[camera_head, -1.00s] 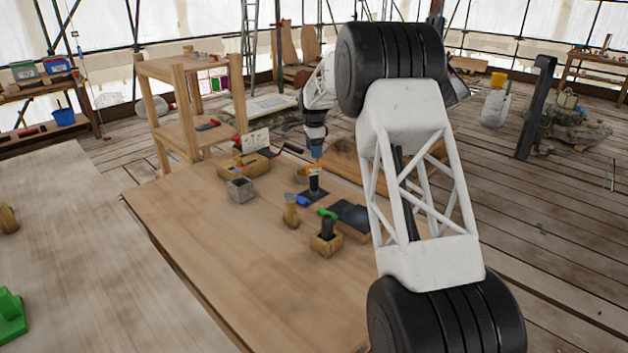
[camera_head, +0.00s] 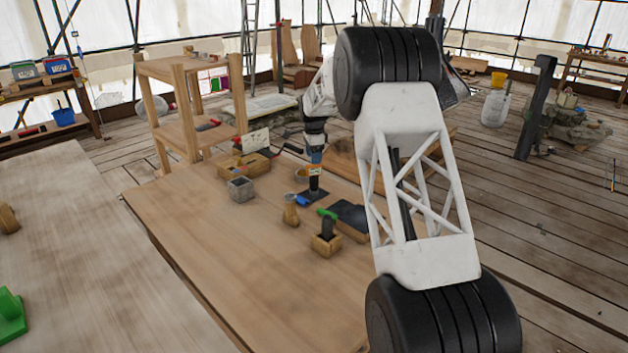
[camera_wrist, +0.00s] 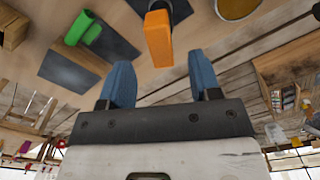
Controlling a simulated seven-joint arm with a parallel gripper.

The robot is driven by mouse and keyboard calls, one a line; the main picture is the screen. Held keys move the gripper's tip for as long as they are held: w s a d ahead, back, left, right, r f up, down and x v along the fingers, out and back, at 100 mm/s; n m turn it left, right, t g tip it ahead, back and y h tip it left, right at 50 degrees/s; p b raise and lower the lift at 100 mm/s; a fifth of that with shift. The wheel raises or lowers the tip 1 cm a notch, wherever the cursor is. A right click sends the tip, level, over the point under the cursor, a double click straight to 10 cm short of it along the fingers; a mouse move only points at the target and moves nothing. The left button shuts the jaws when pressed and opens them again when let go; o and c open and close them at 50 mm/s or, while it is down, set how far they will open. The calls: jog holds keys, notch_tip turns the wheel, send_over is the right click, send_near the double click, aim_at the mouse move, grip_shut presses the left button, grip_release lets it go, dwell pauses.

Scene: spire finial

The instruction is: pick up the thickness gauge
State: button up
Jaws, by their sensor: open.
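An orange-topped dark upright tool (camera_head: 314,180), which looks like the thickness gauge, stands on a dark flat plate (camera_head: 311,195) on the wooden table. In the wrist view its orange top (camera_wrist: 158,40) lies just ahead of my fingertips, roughly centred between them. My gripper (camera_head: 316,160) is pointed down right above the tool. In the wrist view my gripper (camera_wrist: 162,70) is open with its two blue fingers apart and nothing held. I cannot tell whether the orange top is between the fingers in depth.
A small wooden figure-like piece (camera_head: 291,212), a grey stone cup (camera_head: 240,188) and a wooden tray (camera_head: 250,165) are also close. The table's (camera_head: 235,260) front is clear.

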aim_at(314, 167)
jog(key=shift+f, duration=2.6)
grip_shut()
